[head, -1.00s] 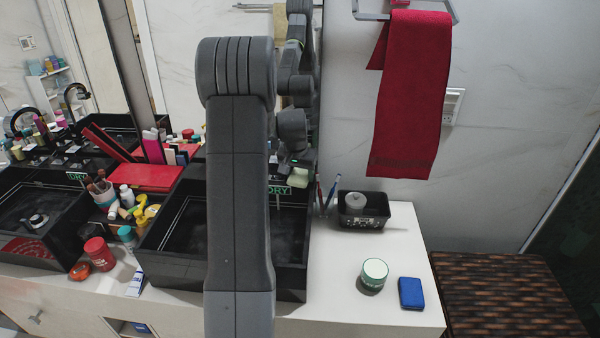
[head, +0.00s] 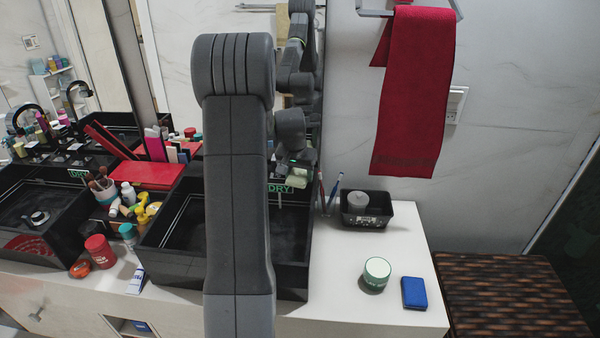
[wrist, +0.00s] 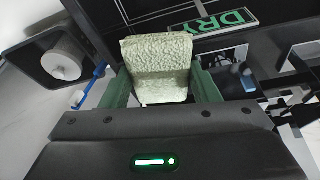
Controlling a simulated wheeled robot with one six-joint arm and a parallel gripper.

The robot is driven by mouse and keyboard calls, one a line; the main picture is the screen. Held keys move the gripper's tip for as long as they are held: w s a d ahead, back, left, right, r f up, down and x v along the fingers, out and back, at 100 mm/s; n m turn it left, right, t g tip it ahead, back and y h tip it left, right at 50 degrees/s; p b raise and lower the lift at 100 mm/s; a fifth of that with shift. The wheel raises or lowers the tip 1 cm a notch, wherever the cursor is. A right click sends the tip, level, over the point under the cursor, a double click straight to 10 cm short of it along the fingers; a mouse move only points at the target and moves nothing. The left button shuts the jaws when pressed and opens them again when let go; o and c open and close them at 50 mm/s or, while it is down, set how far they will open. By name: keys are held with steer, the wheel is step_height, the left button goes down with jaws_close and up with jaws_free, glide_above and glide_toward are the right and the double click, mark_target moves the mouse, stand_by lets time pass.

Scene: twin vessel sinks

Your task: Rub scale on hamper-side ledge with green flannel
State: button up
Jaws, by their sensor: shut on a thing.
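My gripper (wrist: 158,88) is shut on the green flannel (wrist: 158,62), a pale green textured pad held between its two dark green fingers. In the head view the flannel (head: 297,182) shows small under my wrist, over the right rim of the right black sink (head: 172,235), beside the green DRY sign (head: 281,188). The hamper-side ledge is the white counter (head: 340,280) between that sink and the brown woven hamper (head: 510,290). I make out no scale on it. Whether the flannel touches the sink rim, I cannot tell.
Toothbrushes (head: 334,188) stand close right of my gripper. A black tray (head: 378,216) with a grey roll, a green-lidded jar (head: 375,273) and a blue box (head: 413,293) sit on the counter. A red towel (head: 415,100) hangs above. The counter's front middle is clear.

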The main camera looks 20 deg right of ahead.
steer(key=shift+w+d+p, duration=0.45)
steer(key=shift+w+d, duration=0.25)
steer(key=shift+d, duration=0.15)
steer(key=shift+s+a+b, duration=0.25)
steer(key=shift+s, duration=0.25)
steer(key=shift+s+a+b, duration=0.2)
steer(key=shift+s+b, duration=0.05)
steer(key=shift+s, duration=0.25)
steer(key=shift+w+d, duration=0.15)
steer(key=shift+w, duration=0.95)
steer(key=shift+s+a+f, duration=0.15)
steer(key=shift+s+a, duration=0.15)
steer(key=shift+s, duration=0.15)
steer(key=shift+s+a, duration=0.3)
steer(key=shift+s, duration=0.15)
steer(key=shift+w+d, duration=0.75)
steer(key=shift+d, duration=0.1)
steer(key=shift+s+a+f+b, duration=0.15)
steer(key=shift+s+b, duration=0.15)
steer(key=shift+s, duration=0.1)
steer(key=shift+s+a, duration=0.3)
steer(key=shift+s, duration=0.35)
